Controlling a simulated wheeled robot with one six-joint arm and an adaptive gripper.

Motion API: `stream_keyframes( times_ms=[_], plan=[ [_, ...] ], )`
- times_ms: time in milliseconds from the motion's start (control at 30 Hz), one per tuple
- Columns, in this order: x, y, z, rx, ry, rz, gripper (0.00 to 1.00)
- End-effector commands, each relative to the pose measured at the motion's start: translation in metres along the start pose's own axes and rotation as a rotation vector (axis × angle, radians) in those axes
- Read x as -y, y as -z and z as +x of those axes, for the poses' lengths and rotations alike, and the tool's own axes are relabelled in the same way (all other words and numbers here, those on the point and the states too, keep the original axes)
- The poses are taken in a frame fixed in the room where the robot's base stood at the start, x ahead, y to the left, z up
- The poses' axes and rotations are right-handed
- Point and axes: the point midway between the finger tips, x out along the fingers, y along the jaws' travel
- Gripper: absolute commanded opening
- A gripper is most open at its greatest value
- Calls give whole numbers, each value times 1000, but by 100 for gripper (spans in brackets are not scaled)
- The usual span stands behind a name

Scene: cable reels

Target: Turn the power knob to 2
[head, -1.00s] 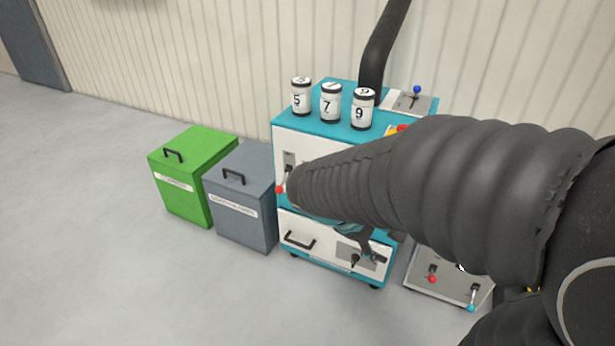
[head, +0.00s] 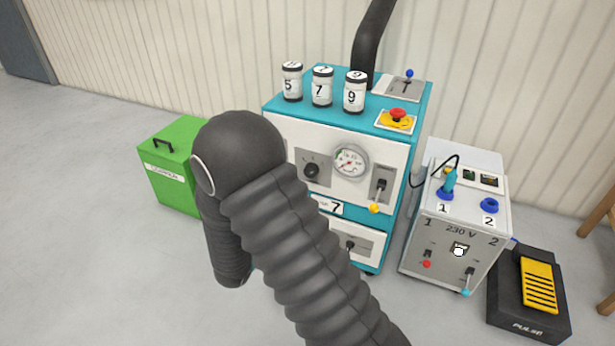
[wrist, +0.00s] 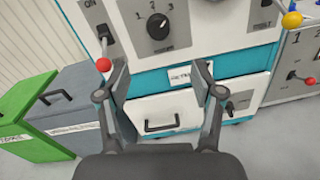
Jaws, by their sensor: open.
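A black rotary knob (head: 311,170) sits on a grey plate on the white front of the teal machine (head: 270,104). In the wrist view the knob (wrist: 158,26) is at the top, with numbers around it; I cannot tell which one it points at or read a power label. In the head view my arm hides the gripper.
A lever with a red ball (wrist: 103,64) stands left of the upper knob. A gauge (head: 350,162) and a yellow-ball lever (head: 376,200) are right of it. A 230 V box (head: 457,223), pedal (head: 535,290) and green bin (head: 165,175) stand around. Open floor lies left.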

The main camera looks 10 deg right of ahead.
Motion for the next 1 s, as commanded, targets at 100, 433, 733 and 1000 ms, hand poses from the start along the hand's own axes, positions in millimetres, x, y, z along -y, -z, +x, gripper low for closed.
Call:
stream_keyframes(
  times_ms=[100,433,733,1000],
  plan=[
    [-2,2,6,2,-10,-6,67],
    [-1,1,60,2,-6,-4,67],
    [-2,1,112,2,-7,-3,67],
    [-3,2,135,1,-8,-4,67]
  ],
)
